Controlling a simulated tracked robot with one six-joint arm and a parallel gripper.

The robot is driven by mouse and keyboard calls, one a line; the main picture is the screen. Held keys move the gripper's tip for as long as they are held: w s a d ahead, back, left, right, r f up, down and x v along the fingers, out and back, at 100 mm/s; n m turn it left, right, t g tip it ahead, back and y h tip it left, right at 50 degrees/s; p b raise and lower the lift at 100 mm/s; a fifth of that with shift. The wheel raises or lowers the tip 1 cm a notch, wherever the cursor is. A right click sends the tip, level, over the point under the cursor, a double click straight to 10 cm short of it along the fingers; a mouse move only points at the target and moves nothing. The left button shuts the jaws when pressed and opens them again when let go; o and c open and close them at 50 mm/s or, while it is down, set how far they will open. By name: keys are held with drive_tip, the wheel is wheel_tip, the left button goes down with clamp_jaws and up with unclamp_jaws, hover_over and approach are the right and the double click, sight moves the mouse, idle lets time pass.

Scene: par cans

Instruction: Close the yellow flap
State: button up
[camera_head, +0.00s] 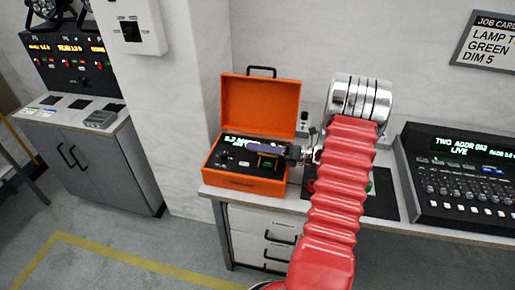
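An orange case (261,105) stands open on the bench, its lid upright at the back. Its dark panel (232,159) has small knobs and green lit text.
A lighting console (465,180) sits on the right of the bench (400,223). A job card (490,42) hangs on the wall. A grey cabinet (105,165) with a control panel stands at left. White drawers (262,235) are under the bench. The floor at lower left is clear.

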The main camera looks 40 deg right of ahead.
clamp_jaws()
idle(0.3)
drive_tip(key=shift+s+a+f+n, duration=0.2)
drive_tip(key=shift+n, duration=0.6)
drive_tip(key=shift+s+a+f+n, duration=0.2)
drive_tip(key=shift+a+f+n, duration=0.05)
drive_tip(key=shift+n, duration=0.55)
drive_tip(key=shift+s+a+f+n, duration=0.2)
drive_tip(key=shift+n, duration=0.6)
drive_tip(key=shift+o, duration=0.5)
unclamp_jaws()
drive_tip(key=v, duration=1.3)
drive_tip(key=shift+s+d, duration=0.15)
drive_tip(key=shift+s, duration=0.2)
